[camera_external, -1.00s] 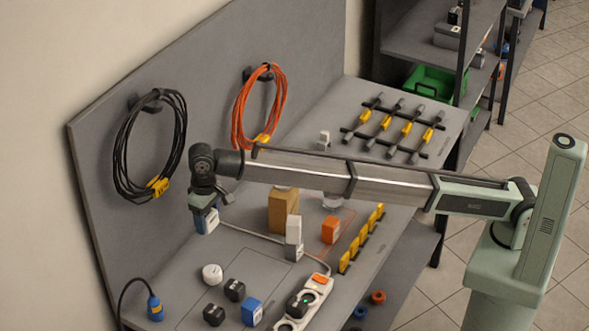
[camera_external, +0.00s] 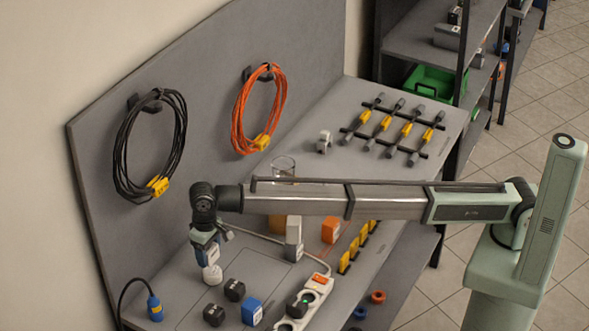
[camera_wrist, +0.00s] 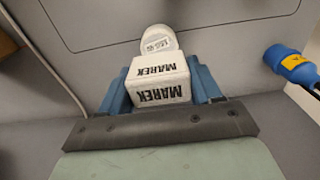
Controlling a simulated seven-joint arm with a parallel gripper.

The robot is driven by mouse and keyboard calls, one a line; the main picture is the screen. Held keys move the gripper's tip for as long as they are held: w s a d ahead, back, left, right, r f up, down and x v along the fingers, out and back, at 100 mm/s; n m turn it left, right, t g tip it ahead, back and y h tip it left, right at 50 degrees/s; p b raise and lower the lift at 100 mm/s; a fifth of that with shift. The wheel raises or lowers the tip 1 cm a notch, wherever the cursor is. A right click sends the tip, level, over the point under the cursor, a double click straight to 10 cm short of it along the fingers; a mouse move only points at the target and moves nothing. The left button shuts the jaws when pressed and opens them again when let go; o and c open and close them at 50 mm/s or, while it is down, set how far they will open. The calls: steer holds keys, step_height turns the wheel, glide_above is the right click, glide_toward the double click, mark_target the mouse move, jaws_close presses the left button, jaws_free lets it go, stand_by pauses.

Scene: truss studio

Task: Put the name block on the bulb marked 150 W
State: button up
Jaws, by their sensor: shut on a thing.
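My gripper (camera_wrist: 160,92) is shut on the white name block (camera_wrist: 160,80), which reads MAREK on two faces. In the external view my gripper (camera_external: 207,240) holds the block (camera_external: 206,252) low over the left part of the bench. A round white piece (camera_external: 212,275) shows just below the block there. In the wrist view this round piece (camera_wrist: 160,40) lies just beyond the block, with small dark print that I cannot read. I cannot tell whether block and round piece touch. No 150 W mark is legible.
Two black pieces (camera_external: 234,290) and a blue one (camera_external: 252,311) stand to the right of the round piece. A white power strip (camera_external: 305,300) lies beyond them. A blue connector (camera_wrist: 290,62) on a cable is at the right in the wrist view.

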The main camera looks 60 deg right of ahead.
mark_target(210, 262)
steer(key=shift+f, duration=1.95)
steer(key=shift+f, duration=0.1)
steer(key=o, duration=1.1)
steer(key=shift+c, duration=0.2)
step_height(210, 262, up, 12)
steer(key=shift+r, duration=0.15)
